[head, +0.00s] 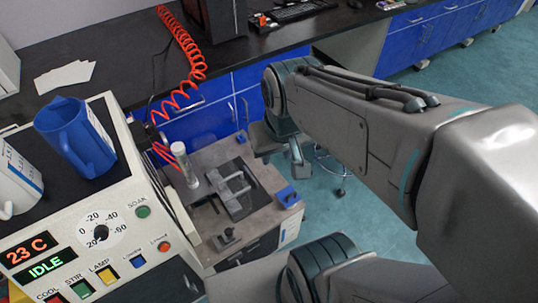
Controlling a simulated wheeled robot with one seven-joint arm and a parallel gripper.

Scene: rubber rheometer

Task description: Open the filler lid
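A dark square plate with a grey bar handle (236,190) lies flat on top of a grey-brown bench unit in the middle of the head view. It may be the filler lid, but I cannot be sure. It looks closed down on the surface. My gripper (297,154) seems to show only in small part, beyond and to the right of the plate, below my arm's far joint. It is apart from the plate. Its fingers are too small and hidden to tell whether they are open or shut.
A cream console (112,222) reading 23 C and IDLE stands at left, with a blue jug (72,138) and a white jug (16,180) on top. A clear upright tube (185,164) and red coiled hose (188,52) are near the plate. Blue cabinets (258,85) stand behind.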

